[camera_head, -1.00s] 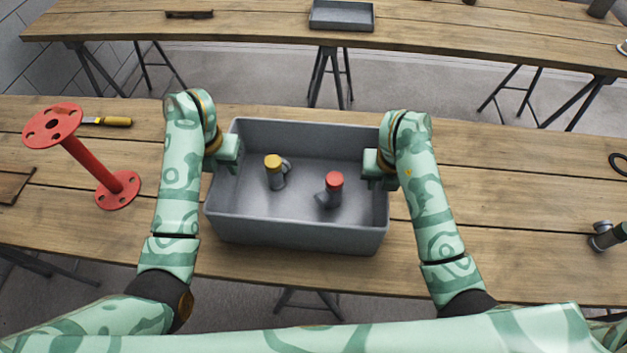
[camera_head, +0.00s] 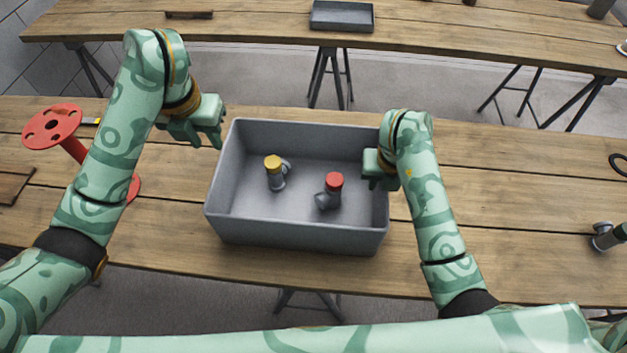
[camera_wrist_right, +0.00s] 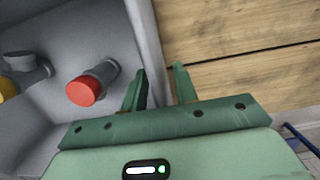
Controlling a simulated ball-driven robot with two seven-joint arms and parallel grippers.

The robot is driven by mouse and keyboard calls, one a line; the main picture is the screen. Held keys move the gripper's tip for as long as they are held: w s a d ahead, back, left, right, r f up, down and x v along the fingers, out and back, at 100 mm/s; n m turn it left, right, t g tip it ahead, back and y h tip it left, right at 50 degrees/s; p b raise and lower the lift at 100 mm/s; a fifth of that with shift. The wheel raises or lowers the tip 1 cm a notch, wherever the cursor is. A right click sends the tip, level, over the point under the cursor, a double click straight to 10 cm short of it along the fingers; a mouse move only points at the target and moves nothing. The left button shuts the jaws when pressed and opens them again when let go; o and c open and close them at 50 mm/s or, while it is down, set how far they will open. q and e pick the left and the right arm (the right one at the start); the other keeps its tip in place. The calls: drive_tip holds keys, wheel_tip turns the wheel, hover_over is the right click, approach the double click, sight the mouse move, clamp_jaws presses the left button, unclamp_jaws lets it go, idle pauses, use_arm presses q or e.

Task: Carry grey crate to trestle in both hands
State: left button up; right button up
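The grey crate (camera_head: 300,232) stands level on the near table. It holds a grey fitting with a yellow cap (camera_head: 275,172) and one with a red cap (camera_head: 330,190). My left gripper (camera_head: 208,142) is open and empty, off the crate's left wall and above the table near its far left corner. My right gripper (camera_head: 376,182) is at the crate's right wall. In the right wrist view its fingers (camera_wrist_right: 160,85) stand on either side of the crate wall (camera_wrist_right: 147,35); whether they press on it cannot be told. Which surface is the trestle is not clear.
A red flanged spool (camera_head: 52,128) stands on the near table (camera_head: 510,200) at left, partly behind my left arm. A second table (camera_head: 450,35) across a floor gap carries a grey tray (camera_head: 342,16).

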drive_tip(key=r, duration=0.8)
drive_tip(key=shift+s+r, duration=0.2)
drive_tip(key=shift+s, duration=0.15)
drive_tip(key=shift+s+r, duration=0.2)
drive_tip(key=shift+r, duration=0.1)
drive_tip(key=shift+s+a+r, duration=0.1)
drive_tip(key=shift+s+r, duration=0.05)
drive_tip(key=shift+r, duration=0.5)
drive_tip(key=shift+s+a+r, duration=0.1)
drive_tip(key=shift+s+r, duration=0.05)
drive_tip(key=shift+r, duration=0.45)
